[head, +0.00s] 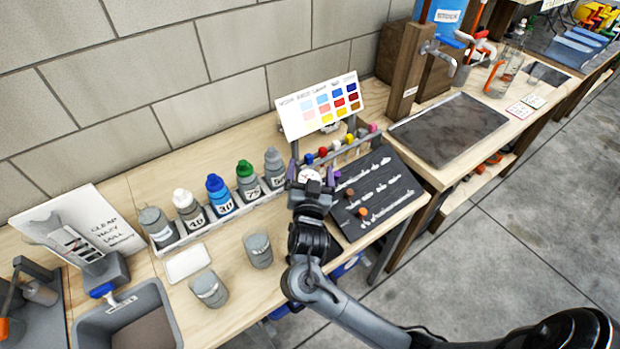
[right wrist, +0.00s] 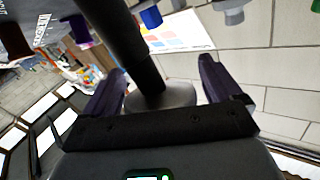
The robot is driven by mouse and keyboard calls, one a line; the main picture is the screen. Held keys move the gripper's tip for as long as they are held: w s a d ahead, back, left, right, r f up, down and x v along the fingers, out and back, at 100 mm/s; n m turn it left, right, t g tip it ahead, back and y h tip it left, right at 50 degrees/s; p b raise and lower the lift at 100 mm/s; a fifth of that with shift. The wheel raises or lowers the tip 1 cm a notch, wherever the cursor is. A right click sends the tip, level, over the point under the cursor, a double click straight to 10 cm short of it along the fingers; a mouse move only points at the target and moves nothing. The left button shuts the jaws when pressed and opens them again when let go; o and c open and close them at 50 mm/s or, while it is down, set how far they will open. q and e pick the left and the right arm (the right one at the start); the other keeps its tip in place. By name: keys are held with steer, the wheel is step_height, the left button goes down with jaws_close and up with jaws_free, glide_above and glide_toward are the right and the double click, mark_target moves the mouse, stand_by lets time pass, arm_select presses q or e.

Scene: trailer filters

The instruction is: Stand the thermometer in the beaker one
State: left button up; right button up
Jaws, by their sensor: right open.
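A small white round dial (head: 309,176), which looks like the thermometer's head, shows between the purple fingers of my right gripper (head: 311,168). In the right wrist view, a dark rod ending in a grey disc (right wrist: 166,98) lies between the spread fingers of the same gripper (right wrist: 160,68). The fingers are open, with a gap visible on the right side. I cannot tell which is beaker one. My left gripper is out of view.
A rack (head: 205,232) of several capped bottles stands behind the cups. A white tray (head: 187,262) lies left of them, and a grey sink (head: 88,322) is at front left. A dark board (head: 385,205) with small items and a colour chart (head: 320,103) are near the gripper.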

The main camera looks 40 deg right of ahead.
steer(key=c, duration=1)
steer(key=shift+r+p, duration=6.25)
steer(key=shift+p, duration=0.3)
steer(key=shift+c, duration=0.2)
